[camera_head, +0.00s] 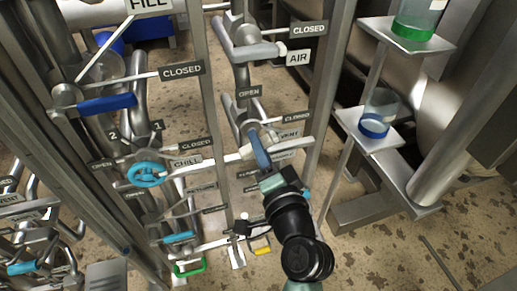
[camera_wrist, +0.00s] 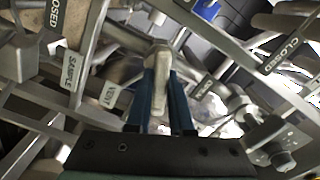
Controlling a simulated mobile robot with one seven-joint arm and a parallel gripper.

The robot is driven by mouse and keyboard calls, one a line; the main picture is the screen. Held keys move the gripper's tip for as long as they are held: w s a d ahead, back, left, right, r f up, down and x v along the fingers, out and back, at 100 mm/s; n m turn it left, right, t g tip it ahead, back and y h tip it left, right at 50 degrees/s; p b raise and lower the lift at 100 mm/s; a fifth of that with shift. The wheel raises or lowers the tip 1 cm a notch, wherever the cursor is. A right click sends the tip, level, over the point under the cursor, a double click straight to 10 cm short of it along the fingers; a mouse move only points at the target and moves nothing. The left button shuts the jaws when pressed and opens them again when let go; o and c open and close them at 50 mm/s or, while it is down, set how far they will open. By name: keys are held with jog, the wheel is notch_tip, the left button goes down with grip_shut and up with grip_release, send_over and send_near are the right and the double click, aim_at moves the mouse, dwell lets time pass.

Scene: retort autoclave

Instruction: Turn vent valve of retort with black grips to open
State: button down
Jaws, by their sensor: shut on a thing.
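The vent valve (camera_head: 251,128) is in the middle of the head view, on an upright pipe. The fingers partly hide the lever. I see no black grips.
A blue lever (camera_head: 106,104) and a cyan handwheel (camera_head: 147,174) are on the left pipes. The AIR valve lever (camera_head: 256,51) is above. A steel post (camera_head: 328,85) and shelves with jars (camera_head: 376,120) stand at the right. Pipes and plates crowd the gripper.

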jog(key=shift+n, duration=0.6)
jog(key=c, duration=0.8)
grip_release()
jog(key=v, duration=1.3)
